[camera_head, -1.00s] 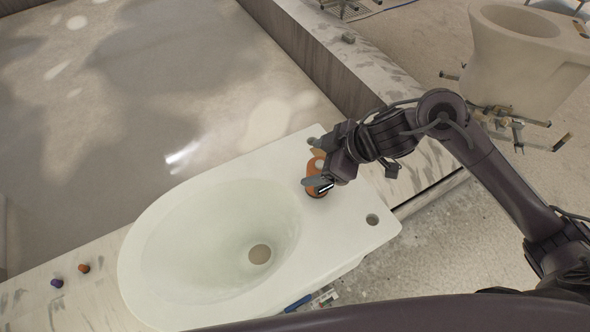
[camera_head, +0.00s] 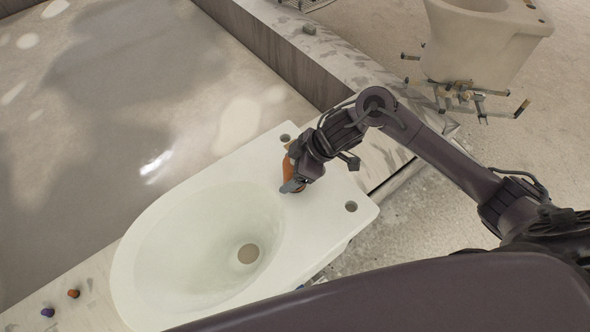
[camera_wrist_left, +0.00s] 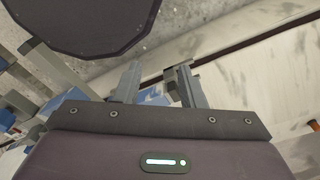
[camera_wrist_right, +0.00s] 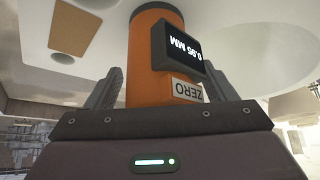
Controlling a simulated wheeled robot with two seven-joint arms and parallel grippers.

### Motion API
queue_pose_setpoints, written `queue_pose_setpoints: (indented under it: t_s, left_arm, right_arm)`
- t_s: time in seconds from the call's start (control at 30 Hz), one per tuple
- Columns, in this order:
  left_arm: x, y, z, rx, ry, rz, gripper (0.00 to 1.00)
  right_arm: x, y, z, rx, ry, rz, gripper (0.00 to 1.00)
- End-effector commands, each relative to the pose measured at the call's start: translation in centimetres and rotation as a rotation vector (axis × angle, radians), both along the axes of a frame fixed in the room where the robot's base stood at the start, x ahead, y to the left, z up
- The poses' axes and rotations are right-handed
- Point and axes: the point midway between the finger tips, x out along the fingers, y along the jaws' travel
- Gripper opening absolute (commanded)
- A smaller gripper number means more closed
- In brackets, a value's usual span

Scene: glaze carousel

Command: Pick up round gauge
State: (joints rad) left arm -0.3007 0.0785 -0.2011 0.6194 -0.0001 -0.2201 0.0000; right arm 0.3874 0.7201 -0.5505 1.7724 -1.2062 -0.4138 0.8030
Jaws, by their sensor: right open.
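The round gauge (camera_head: 289,170) is an orange cylinder standing on the flat rear deck of the white toilet bowl (camera_head: 165,275). In the right wrist view the gauge (camera_wrist_right: 150,65) shows a dark display reading 0.95 MM and a ZERO label. My right gripper (camera_wrist_right: 160,88) is open, with one finger on each side of the gauge's body. In the head view my right gripper (camera_head: 292,185) hides much of the gauge. My left gripper (camera_wrist_left: 158,85) shows only in its own wrist view; its fingers are apart with nothing held between them.
A tan patch (camera_wrist_right: 74,28) lies beside the gauge on the deck. Small orange (camera_head: 73,293) and purple (camera_head: 47,312) pieces lie on the ledge at lower left. Another toilet bowl (camera_head: 475,45) stands on a stand at upper right. The bowl has a round drain opening (camera_head: 248,254).

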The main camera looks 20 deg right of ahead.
Motion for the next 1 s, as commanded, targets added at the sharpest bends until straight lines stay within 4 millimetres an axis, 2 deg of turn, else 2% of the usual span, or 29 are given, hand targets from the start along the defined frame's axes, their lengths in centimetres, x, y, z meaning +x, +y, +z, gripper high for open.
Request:
queue_pose_setpoints:
  t_s: [0.13, 0.5, 0.57, 0.83, 1.0]
  left_arm:
    - [0.0, 0.0, 0.0, 0.001, -0.001, 0.001, 0.36]
    - [0.1, 0.2, 0.0, 0.002, -0.001, 0.001, 0.36]
    - [0.1, 0.2, 0.0, 0.002, -0.001, 0.001, 0.36]
    - [0.2, 0.2, -0.1, 0.002, -0.003, 0.001, 0.36]
    - [0.2, 0.2, -0.5, 0.002, -0.003, 0.001, 0.36]
  right_arm:
    - [0.0, 0.0, 0.0, 0.0, 0.0, 0.0, 0.75]
    - [0.0, 0.0, 0.0, 0.001, 0.0, 0.0, 0.26]
    - [0.0, 0.0, 0.1, 0.002, -0.001, 0.0, 0.22]
    - [0.1, 0.0, 0.4, 0.002, -0.003, 0.0, 0.22]
    - [0.2, 0.0, 1.9, 0.003, -0.006, 0.002, 0.22]
